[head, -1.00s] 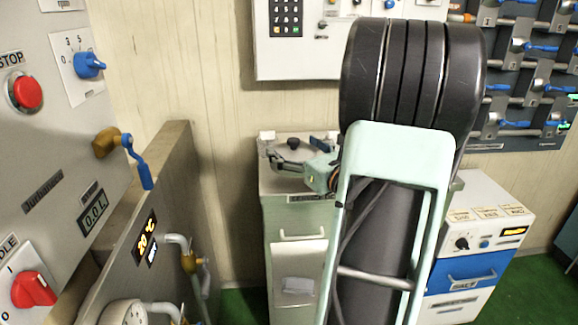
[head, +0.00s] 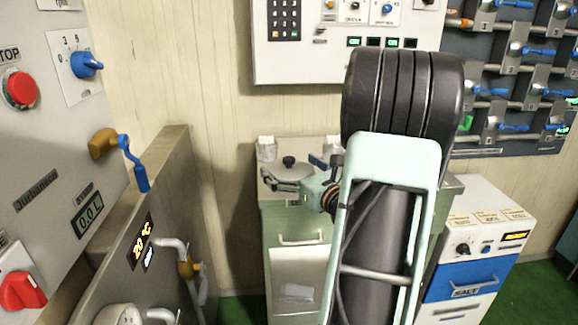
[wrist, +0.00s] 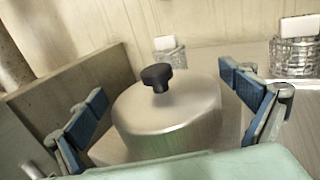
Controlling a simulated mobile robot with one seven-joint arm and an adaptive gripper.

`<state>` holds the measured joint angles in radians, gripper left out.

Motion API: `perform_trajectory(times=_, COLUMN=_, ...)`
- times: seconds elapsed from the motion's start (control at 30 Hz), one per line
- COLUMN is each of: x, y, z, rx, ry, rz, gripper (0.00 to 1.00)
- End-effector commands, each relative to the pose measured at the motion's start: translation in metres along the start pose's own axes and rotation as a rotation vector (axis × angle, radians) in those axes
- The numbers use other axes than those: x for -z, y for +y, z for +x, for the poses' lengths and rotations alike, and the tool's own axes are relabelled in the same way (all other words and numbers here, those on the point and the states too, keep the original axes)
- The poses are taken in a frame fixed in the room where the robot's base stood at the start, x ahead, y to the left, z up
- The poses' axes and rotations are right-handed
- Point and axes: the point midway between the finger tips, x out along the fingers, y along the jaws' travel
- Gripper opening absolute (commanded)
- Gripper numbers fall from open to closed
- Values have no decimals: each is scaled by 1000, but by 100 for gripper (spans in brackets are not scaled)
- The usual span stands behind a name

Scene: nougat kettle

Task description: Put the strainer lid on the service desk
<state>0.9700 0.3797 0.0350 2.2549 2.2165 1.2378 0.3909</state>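The strainer lid is a round metal piece with a black knob. In the wrist view the lid (wrist: 168,118) stands upright, centred between my fingers. In the head view its knob (head: 289,161) shows over the top of the grey metal cabinet (head: 300,225), which appears to be the service desk; its label is too small to read. My gripper (head: 298,170) is at the cabinet top, around the lid. In the wrist view the gripper's (wrist: 165,100) blue-padded fingers are spread wide, with gaps to the lid on both sides. The lid's lower edge is partly hidden by my gripper.
A glass container (wrist: 296,56) and a smaller one (wrist: 170,52) stand behind the lid near the wall. A grey panel (head: 165,210) rises at the left. A white and blue salt cabinet (head: 468,275) stands at the right. A control box (head: 345,45) hangs above.

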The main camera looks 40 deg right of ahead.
Motion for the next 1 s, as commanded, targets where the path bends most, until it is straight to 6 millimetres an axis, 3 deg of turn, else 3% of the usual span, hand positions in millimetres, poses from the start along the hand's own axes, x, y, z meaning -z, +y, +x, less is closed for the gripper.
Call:
perform_trajectory(times=0.4, x=-4, y=-1, z=-4, rx=2, ry=1, rz=0, gripper=100)
perform_trajectory(times=0.8, x=-4, y=-1, z=-86, rx=5, ry=1, rz=0, gripper=100)
perform_trajectory(times=1.0, x=-4, y=-1, z=-113, rx=3, ry=1, rz=0, gripper=100)
